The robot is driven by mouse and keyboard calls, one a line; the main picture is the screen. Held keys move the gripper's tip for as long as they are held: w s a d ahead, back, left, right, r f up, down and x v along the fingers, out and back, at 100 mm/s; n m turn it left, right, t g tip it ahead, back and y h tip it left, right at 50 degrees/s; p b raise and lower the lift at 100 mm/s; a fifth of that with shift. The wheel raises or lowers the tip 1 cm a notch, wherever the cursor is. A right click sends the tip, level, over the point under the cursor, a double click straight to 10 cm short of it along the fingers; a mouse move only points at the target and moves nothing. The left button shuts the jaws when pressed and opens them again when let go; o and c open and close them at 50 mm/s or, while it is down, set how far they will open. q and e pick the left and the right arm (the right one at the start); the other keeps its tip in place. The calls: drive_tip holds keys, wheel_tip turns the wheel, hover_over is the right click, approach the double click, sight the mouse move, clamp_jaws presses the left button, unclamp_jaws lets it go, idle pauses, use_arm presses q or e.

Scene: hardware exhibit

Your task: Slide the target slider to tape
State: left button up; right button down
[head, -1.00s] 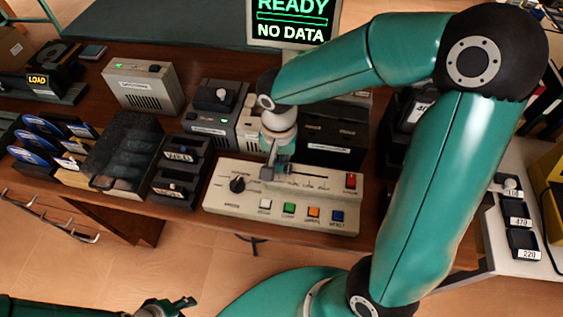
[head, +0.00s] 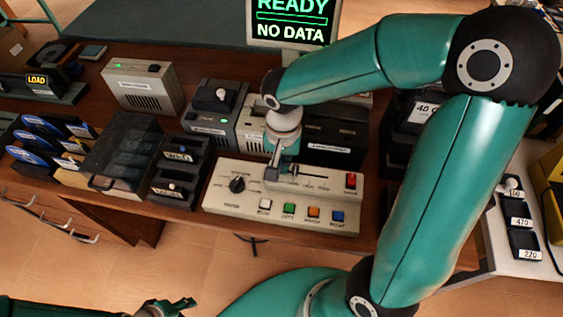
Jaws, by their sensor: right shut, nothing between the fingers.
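The cream control panel (head: 225,209) lies on the wooden desk. It has a black rotary knob (head: 237,185), a row of white, green, orange and blue buttons, and a red switch (head: 351,180). A dark slider slot (head: 312,175) runs along its upper part. My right gripper (head: 272,174) points down at the left end of this slot, shut with nothing held. The slider's handle is hidden or too small to tell from the fingertips; I cannot tell if they touch. The slot labels are too small to read. My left gripper (head: 180,306) is at the bottom edge, away from the desk.
Behind the panel stand grey boxes (head: 212,108) and a screen (head: 293,22) reading READY, NO DATA. A clear-lidded case (head: 122,150) and black trays (head: 177,170) stand to the left. Black bins (head: 518,214) sit on a white table at right.

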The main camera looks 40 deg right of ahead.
drive_tip(key=shift+w+a+r, duration=0.1)
drive_tip(key=shift+a, duration=0.05)
wheel_tip(320, 180, up, 7)
drive_tip(key=p, duration=0.5)
idle(0.4)
